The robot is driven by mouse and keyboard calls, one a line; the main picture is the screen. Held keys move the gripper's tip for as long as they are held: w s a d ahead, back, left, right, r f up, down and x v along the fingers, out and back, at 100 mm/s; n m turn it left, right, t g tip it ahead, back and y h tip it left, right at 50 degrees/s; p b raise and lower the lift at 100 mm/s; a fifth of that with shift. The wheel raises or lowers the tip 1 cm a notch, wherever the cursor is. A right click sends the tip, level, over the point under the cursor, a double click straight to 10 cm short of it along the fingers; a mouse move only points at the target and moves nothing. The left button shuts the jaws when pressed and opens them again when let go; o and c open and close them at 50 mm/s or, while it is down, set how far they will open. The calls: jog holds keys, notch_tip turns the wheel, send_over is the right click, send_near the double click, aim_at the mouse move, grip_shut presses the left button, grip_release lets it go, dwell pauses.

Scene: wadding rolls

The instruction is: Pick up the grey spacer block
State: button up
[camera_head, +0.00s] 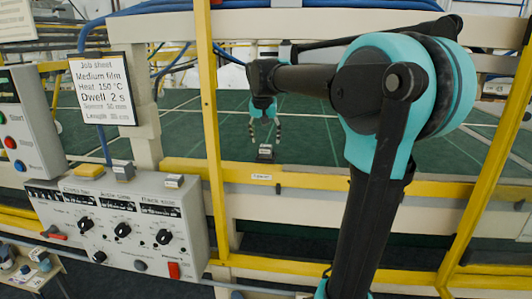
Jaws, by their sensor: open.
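A small dark grey block (266,153) with a lighter label-like patch stands on the green surface (330,150), near its front edge. It looks like the spacer block, though its label is too small to read. My gripper (265,137) points down just above this block, with its two fingers apart and nothing seen between them. The fingertips look clear of the block, but the exact height gap is hard to judge from this view. My arm reaches in from the right.
A yellow rail (310,181) runs along the front of the green surface, and a yellow post (208,100) stands left of my gripper. A control box (120,225) with knobs and small blocks on top is at front left. A job sheet (101,90) hangs above it.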

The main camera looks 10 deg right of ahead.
aim_at(266, 147)
jog(key=shift+a+x, duration=0.1)
jog(key=shift+x, duration=1.3)
jog(key=shift+a+x, duration=0.15)
jog(key=shift+x, duration=1.2)
jog(key=shift+s, duration=0.1)
jog(key=c, duration=1.3)
